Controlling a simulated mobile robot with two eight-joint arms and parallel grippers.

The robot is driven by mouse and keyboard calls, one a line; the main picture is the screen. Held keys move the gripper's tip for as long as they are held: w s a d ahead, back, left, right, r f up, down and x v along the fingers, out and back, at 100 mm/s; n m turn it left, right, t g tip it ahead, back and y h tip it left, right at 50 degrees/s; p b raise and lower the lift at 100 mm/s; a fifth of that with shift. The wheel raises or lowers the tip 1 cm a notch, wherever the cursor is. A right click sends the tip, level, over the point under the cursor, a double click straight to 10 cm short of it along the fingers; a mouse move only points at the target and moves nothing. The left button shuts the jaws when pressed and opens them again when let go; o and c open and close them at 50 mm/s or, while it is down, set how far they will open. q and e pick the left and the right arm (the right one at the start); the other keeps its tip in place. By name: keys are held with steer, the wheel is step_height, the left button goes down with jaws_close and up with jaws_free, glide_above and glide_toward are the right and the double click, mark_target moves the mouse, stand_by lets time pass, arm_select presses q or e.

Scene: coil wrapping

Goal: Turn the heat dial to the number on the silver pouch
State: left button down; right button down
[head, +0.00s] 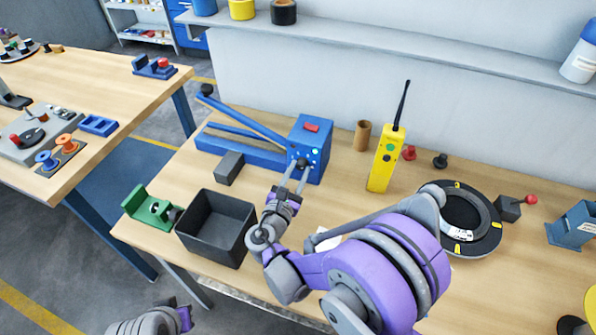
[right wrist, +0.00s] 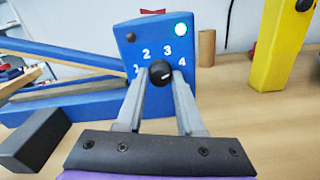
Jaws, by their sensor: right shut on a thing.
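The blue sealer (head: 311,140) stands at the back of the bench. In the right wrist view its face (right wrist: 124,50) carries the numbers 1 to 4 in an arc around a black heat dial (right wrist: 160,72). My right gripper (right wrist: 160,88) is shut on the dial, one finger on each side. I cannot read the dial's pointer clearly. A pale flat piece (head: 327,239) is mostly hidden behind my right arm; I cannot tell whether it is the silver pouch, and no number is readable. Part of my left arm shows at bottom left, its fingers not distinguishable.
A black bin (head: 216,228), a green clamp-like tool (head: 150,207) and a grey block (head: 229,168) are left of my right arm. A yellow radio (head: 384,160), a brown tube (head: 362,136) and a black ring (head: 485,225) are to the right.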

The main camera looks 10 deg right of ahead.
steer(key=shift+m, duration=0.6)
steer(key=c, duration=0.5)
jaws_free()
steer(key=b+v, duration=0.1)
steer(key=v, duration=0.9)
steer(key=shift+s+a+b, duration=0.25)
steer(key=shift+s+b, duration=0.1)
